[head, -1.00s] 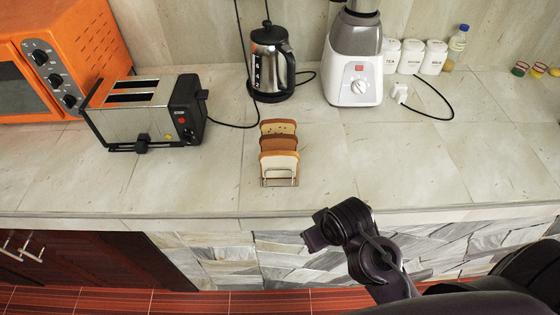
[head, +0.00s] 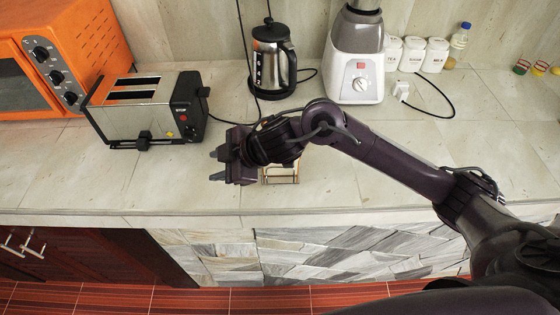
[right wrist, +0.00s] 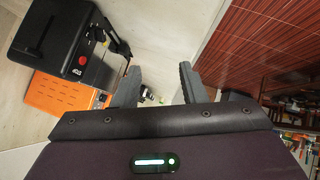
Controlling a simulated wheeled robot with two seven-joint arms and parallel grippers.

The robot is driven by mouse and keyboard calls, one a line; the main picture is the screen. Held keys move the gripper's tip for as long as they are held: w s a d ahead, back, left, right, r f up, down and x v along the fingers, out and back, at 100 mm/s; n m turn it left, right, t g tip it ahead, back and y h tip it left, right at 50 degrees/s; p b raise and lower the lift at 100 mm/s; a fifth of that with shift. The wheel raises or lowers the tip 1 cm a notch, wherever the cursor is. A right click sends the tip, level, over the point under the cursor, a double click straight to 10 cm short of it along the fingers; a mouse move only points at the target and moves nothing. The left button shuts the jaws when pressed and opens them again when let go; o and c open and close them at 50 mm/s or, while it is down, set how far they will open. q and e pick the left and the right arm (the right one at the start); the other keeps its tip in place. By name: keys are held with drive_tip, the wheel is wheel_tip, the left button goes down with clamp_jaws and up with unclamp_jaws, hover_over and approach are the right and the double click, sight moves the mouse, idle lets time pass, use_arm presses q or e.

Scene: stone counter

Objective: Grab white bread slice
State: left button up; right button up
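The bread slices stand in a small wire rack (head: 281,182) near the counter's front edge in the head view. My right forearm and wrist cover most of them; only the lower part of the pale front slice (head: 284,172) shows below my wrist. My right gripper (head: 216,166) is above the counter just left of the rack, its fingers pointing left toward the toaster's side. In the right wrist view the gripper (right wrist: 160,86) has its two fingers apart with nothing held between them. No bread shows in that view. My left gripper is not in view.
A toaster (head: 130,112) and an orange oven (head: 50,50) stand at the left. A kettle (head: 272,70) and a blender (head: 355,70) stand behind the rack, with canisters (head: 412,54) at the right. The counter (head: 70,180) is clear in front of the toaster.

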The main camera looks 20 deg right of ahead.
drive_tip(key=d+r+g+h, duration=0.1)
drive_tip(key=d, duration=0.5)
drive_tip(key=w+d+r+m+g+h, duration=0.1)
drive_tip(key=d, duration=0.5)
drive_tip(key=d+r+g+h, duration=0.1)
drive_tip(key=d+r+g, duration=0.1)
drive_tip(key=d, duration=0.4)
drive_tip(key=shift+w+d+m+h, duration=0.1)
drive_tip(key=shift+w+m+h, duration=0.2)
drive_tip(key=shift+m, duration=0.1)
drive_tip(key=shift+s+d+f, duration=0.1)
drive_tip(key=shift+f, duration=0.05)
drive_tip(key=shift+a+x, duration=0.15)
drive_tip(key=shift+x, duration=1.65)
drive_tip(key=shift+a+x, duration=0.1)
drive_tip(key=shift+x, duration=1.65)
drive_tip(key=shift+s, duration=0.2)
clamp_jaws()
